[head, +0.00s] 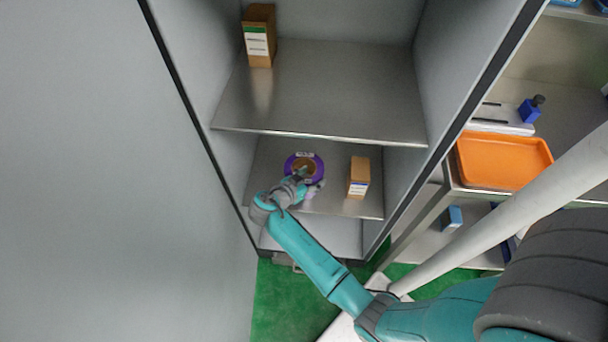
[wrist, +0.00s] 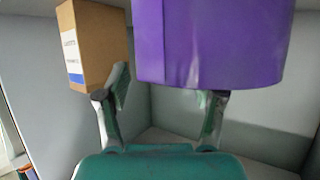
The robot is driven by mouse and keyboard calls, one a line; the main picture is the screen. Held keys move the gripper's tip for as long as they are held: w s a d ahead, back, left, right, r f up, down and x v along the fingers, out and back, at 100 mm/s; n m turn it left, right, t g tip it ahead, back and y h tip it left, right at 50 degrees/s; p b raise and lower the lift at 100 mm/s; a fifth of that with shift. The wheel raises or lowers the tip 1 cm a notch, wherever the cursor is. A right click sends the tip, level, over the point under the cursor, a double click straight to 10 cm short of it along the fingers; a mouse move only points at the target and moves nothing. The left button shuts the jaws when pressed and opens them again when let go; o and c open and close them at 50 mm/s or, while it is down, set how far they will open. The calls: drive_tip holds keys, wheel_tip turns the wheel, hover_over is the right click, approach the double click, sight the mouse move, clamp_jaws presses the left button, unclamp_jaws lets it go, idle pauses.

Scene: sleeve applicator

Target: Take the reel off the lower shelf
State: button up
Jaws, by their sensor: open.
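The reel (head: 291,163) is a purple ring with a brown middle and a white label. It is on the lower shelf (head: 338,202), left of a brown box. My gripper (head: 308,186) is open at the near side of the reel and covers part of it. In the wrist view, the reel (wrist: 210,42) is a large purple band close up. My gripper (wrist: 163,92) has its fingers spread there. The left finger stands between the box and the reel, and the reel hides the right fingertip. I cannot tell whether the fingers touch the reel.
The brown box (head: 359,172) stands on the same shelf; it also shows in the wrist view (wrist: 97,40). An upper shelf (head: 325,95) holds another brown box (head: 259,38). Cabinet walls flank both shelves. An orange tray (head: 500,162) lies on a bench to the right.

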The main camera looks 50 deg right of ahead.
clamp_jaws()
drive_tip(key=shift+f, duration=0.1)
drive_tip(key=shift+s, duration=0.1)
idle(0.5)
